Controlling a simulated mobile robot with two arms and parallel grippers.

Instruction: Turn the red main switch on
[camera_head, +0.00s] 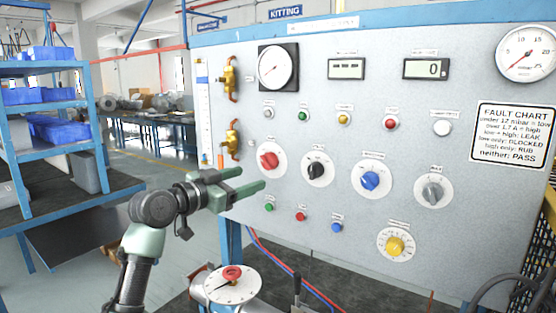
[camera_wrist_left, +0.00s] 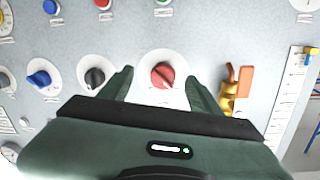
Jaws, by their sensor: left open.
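The red main switch (camera_head: 268,160) is a red knob on a white round plate at the left of the grey panel. In the left wrist view the red knob (camera_wrist_left: 162,75) shows between my finger tips, its grip bar set at a slant. My left gripper (camera_head: 250,180) is open, with its green fingers pointing at the panel just below and left of the knob in the head view. The gripper (camera_wrist_left: 158,85) looks empty and I see no contact with the knob. My right gripper is not in view.
A black knob (camera_head: 316,170), a blue knob (camera_head: 370,180) and a grey knob (camera_head: 432,192) sit right of the switch. Brass valves (camera_head: 231,75) are on the panel's left edge. A round dial with a red knob (camera_head: 232,273) stands below. A blue shelf (camera_head: 60,55) is at left.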

